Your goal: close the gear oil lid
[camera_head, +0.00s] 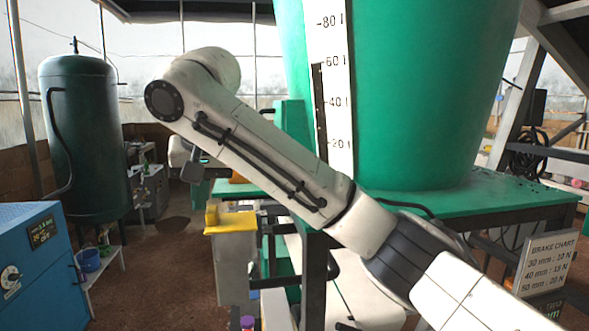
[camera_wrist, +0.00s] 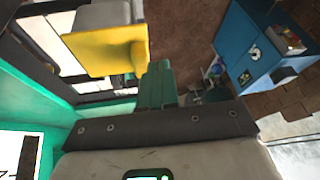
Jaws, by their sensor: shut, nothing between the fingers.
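No lid marked gear oil can be made out. A grey box (camera_head: 235,262) with a yellow top piece (camera_head: 232,220) stands below my arm in the head view; whether this is the gear oil container is unclear. In the wrist view the yellow piece (camera_wrist: 108,52) and the grey box (camera_wrist: 95,18) lie at upper left, apart from my gripper. My gripper (camera_wrist: 158,66) shows there as narrow green fingers beyond a dark bolted bar. The fingers are together, with nothing between them. In the head view I cannot make out my fingertips.
A large green tank (camera_head: 430,100) with a litre scale stands on a green bench (camera_head: 480,205) at right. A dark green cylinder (camera_head: 85,140) and a blue cabinet (camera_head: 35,265) stand at left. Brown floor (camera_head: 165,285) is open between cabinet and grey box.

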